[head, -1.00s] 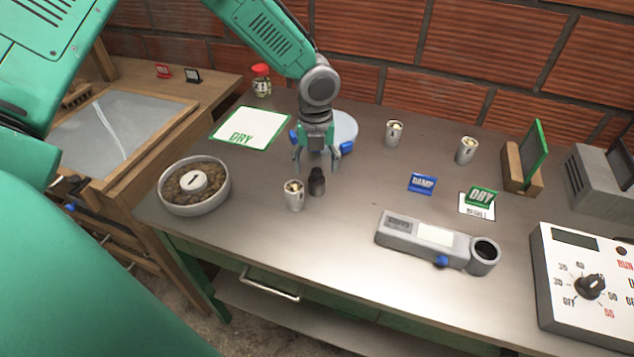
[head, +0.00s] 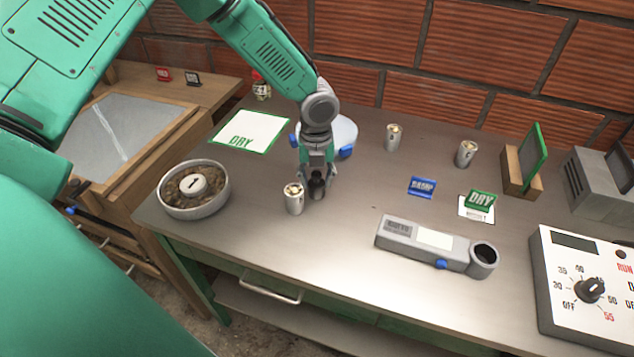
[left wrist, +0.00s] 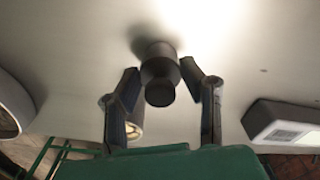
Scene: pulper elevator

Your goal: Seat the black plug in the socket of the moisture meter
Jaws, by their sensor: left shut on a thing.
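The black plug (head: 317,188) stands on the metal table just right of a small silver cup. My left gripper (head: 318,192) has come down around it from above, with a finger on either side, and is shut on it. In the left wrist view the dark plug (left wrist: 159,75) shows between the two fingertips (left wrist: 160,84). The moisture meter (head: 422,245) is a grey bar lying to the right on the table, with a round dark-mouthed socket (head: 485,254) at its right end. My right gripper is not in view.
The silver cup (head: 294,200) stands close beside the plug. A round bowl of beans (head: 216,207) is to the left. Two cups (head: 393,138) stand farther back; blue (head: 422,186) and green signs (head: 481,200) stand behind the meter. A white dial box (head: 570,318) is at far right.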

